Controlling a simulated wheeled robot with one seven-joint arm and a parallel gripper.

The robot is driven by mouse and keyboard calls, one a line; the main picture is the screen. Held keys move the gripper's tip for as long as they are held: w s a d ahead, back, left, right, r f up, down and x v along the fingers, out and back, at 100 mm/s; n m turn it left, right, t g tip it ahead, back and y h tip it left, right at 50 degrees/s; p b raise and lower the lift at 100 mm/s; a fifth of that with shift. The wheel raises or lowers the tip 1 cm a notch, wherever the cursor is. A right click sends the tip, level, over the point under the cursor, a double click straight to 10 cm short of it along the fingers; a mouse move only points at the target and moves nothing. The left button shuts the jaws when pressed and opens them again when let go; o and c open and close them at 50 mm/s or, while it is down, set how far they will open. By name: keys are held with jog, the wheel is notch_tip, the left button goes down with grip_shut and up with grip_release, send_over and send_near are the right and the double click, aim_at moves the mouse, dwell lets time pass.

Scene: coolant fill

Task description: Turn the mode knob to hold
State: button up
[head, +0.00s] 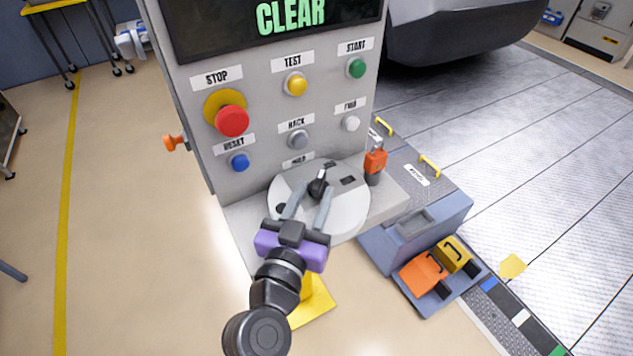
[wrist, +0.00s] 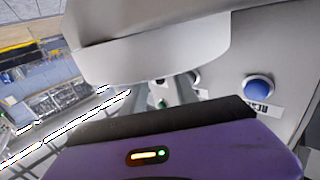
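The mode knob (head: 318,186) is a small black knob with a pale pointer line, on a round light-grey dial plate (head: 347,212) on the console's sloping ledge. Dark label patches show on the plate, too small to read. My gripper (head: 309,194), with a purple body and grey fingers, reaches over the plate from below. Its two fingers are apart, one on each side of the knob's near side. I cannot tell whether they touch it. In the wrist view the purple body and the plate's edge (wrist: 150,62) hide most of the knob.
The grey console (head: 190,100) carries a red STOP button (head: 232,121), a blue RESET button (head: 239,162), yellow TEST (head: 295,84) and green START (head: 356,68). Its screen (head: 290,14) reads CLEAR. Open floor lies left.

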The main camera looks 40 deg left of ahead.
jog(key=shift+x, duration=1.3)
grip_shut()
dwell(0.5)
